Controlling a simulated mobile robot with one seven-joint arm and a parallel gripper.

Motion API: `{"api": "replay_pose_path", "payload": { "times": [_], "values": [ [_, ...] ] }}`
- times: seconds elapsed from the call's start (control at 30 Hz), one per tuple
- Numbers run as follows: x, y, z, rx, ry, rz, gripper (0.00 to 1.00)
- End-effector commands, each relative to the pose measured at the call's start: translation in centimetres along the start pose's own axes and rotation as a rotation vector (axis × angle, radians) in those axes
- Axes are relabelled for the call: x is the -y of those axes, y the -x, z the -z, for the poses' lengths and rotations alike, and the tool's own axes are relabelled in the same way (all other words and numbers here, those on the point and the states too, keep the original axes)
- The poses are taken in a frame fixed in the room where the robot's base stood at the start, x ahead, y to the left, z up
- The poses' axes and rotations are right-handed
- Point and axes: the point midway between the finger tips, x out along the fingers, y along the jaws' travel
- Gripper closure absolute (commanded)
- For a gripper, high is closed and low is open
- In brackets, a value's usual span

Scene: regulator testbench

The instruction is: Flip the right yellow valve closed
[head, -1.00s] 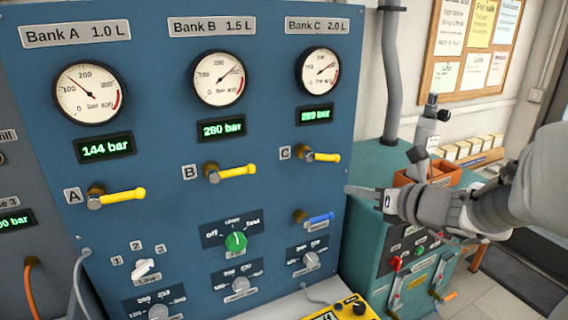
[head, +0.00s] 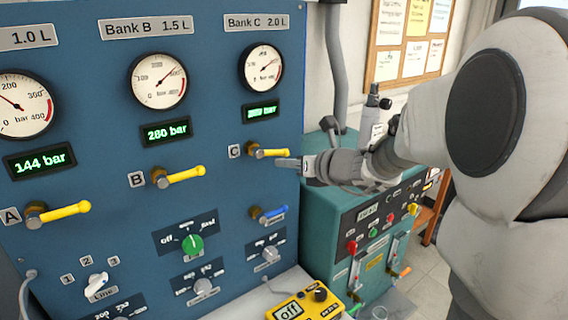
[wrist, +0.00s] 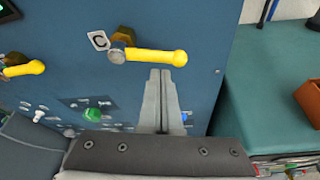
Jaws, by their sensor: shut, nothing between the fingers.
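The right yellow valve, labelled C (head: 268,152), is on the blue panel under the Bank C gauge. Its handle points right, roughly horizontal; it also shows at the top middle of the wrist view (wrist: 155,56). My gripper (head: 280,162) is shut and empty. In the wrist view its fingertips (wrist: 160,72) are just below the right part of the yellow handle; I cannot tell whether they touch it. The yellow valves B (head: 180,175) and A (head: 60,212) also have handles pointing right.
A blue-handled valve (head: 270,214) sits below valve C, and a green knob (head: 192,244) lies lower left. A teal cabinet (head: 325,205) stands right of the panel, behind my arm. A yellow meter (head: 300,305) is below.

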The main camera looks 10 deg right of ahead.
Motion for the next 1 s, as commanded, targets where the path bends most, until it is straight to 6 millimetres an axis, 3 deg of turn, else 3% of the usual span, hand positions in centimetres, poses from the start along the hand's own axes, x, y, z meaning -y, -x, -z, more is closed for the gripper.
{"api": "replay_pose_path", "payload": {
  "times": [0.43,1.0],
  "values": [
    [0.1,0.4,-1.2,0.002,0.261,0.091,1.0],
    [-0.1,0.7,-1.9,0.001,0.278,0.099,1.0]
  ]
}}
